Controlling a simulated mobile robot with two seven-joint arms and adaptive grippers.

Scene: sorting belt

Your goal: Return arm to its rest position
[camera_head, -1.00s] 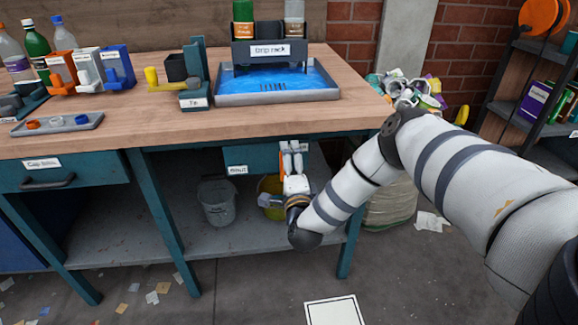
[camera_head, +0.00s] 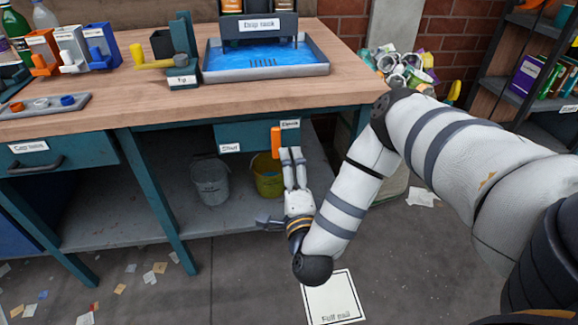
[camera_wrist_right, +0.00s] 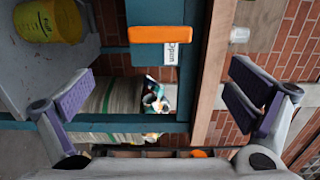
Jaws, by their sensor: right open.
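My right arm comes in from the right in the head view. Its gripper (camera_head: 291,154) points up toward the bench front, just below and right of an upright orange handle (camera_head: 276,142). In the right wrist view the gripper (camera_wrist_right: 160,88) is open, its purple-grey pads wide apart with nothing between them. The orange handle (camera_wrist_right: 160,34) is beyond the fingers, beside a label, and is not held. My left gripper is not in view.
The bench (camera_head: 130,104) has a blue-water basin (camera_head: 318,67) on top. A grey bucket (camera_head: 210,182) and a yellow bucket (camera_head: 268,182) stand on its lower shelf. A white "Full pail" floor mark (camera_head: 318,300) lies in front. Scraps litter the floor.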

